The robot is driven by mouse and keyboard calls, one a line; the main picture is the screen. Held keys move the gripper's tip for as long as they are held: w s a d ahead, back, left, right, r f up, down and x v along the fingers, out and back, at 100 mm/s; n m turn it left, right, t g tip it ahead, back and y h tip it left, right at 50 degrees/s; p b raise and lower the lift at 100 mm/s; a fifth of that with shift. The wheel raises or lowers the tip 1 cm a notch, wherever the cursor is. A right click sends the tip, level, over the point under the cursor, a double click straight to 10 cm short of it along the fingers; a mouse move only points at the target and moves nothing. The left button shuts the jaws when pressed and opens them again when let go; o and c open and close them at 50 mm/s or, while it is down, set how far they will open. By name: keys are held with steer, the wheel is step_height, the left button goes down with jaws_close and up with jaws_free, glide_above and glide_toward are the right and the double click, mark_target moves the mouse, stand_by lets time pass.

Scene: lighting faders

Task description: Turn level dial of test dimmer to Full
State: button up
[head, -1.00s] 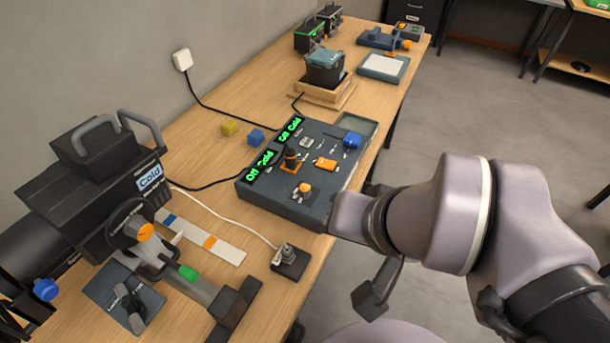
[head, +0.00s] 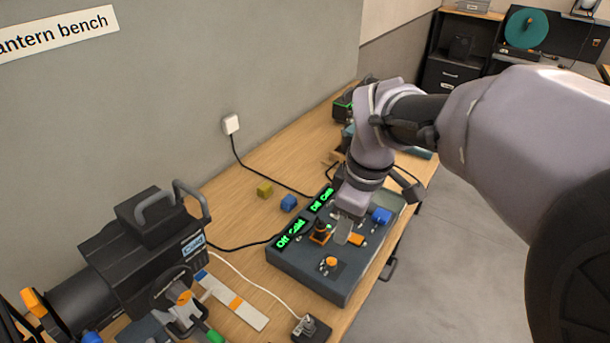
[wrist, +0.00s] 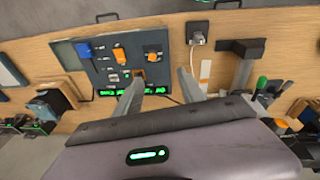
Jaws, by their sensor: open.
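The dark grey dimmer console (head: 305,275) lies on the bench, with two green displays (head: 290,234) that appear to read "Off Cold". A round orange-topped knob (head: 331,262) is on its near part; it also shows in the wrist view (wrist: 153,52). No label legible here tells me which control is the level dial. My gripper (head: 349,232) is above the console, near the black knob with an orange base (head: 320,230). In the wrist view my gripper (wrist: 160,77) has its fingers apart, with nothing between them. The knob's pointer setting is too small to read.
An orange fader (head: 356,240) and a blue control (head: 381,215) are also on the console. A black lantern (head: 140,240) stands at the left. A socket with a plug (head: 310,328) lies in front.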

mark_target(331, 261)
steer(key=w+a+f+n+g+p, duration=0.1)
steer(key=w+f+n+g+p, duration=0.1)
steer(key=w+f+n, duration=0.35)
steer(key=f+b, duration=0.2)
steer(key=f, duration=0.3)
steer(key=f+n+b, duration=0.1)
steer(key=f+b, duration=0.1)
steer(key=f, duration=0.4)
steer(key=f+n+b, duration=0.1)
steer(key=f+b, duration=0.1)
steer(key=f, duration=0.3)
steer(key=shift+w+a+f+h+b, duration=0.15)
steer(key=shift+w+h+b, duration=0.25)
steer(key=shift+c, duration=0.5)
jaws_close()
